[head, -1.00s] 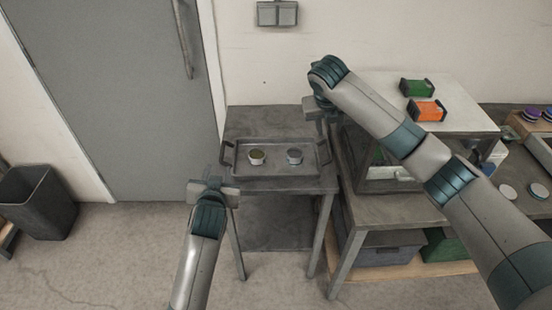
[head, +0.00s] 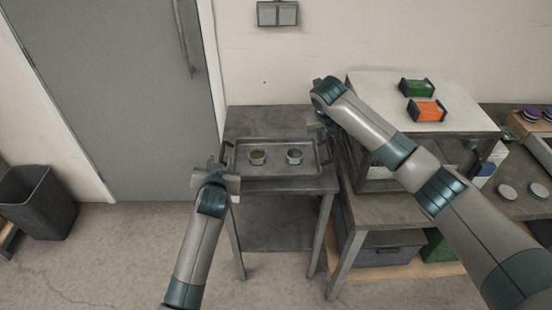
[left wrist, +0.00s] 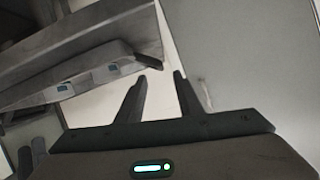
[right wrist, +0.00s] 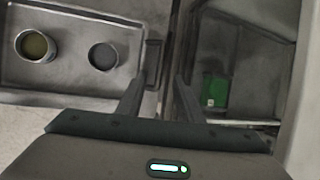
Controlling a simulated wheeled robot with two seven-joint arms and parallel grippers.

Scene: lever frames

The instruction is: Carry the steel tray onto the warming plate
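The steel tray (head: 275,173) lies on a small grey table, with a cup of greenish content (head: 257,157) and a grey cup (head: 294,156) in it. It has a dark handle at each end. My left gripper (head: 216,172) is open beside the tray's left end, apart from the handle; its open fingers show in the left wrist view (left wrist: 159,76). My right gripper (head: 320,122) is above the right end; in the right wrist view (right wrist: 161,77) its open fingers stand either side of the right handle (right wrist: 152,62). I cannot pick out the warming plate for certain.
A white-topped stand (head: 375,95) with a green box (head: 416,88) and an orange box (head: 427,110) rises close on the right, near my right arm. The grey table (head: 262,122) has bare room behind the tray. A bin (head: 40,203) stands far left.

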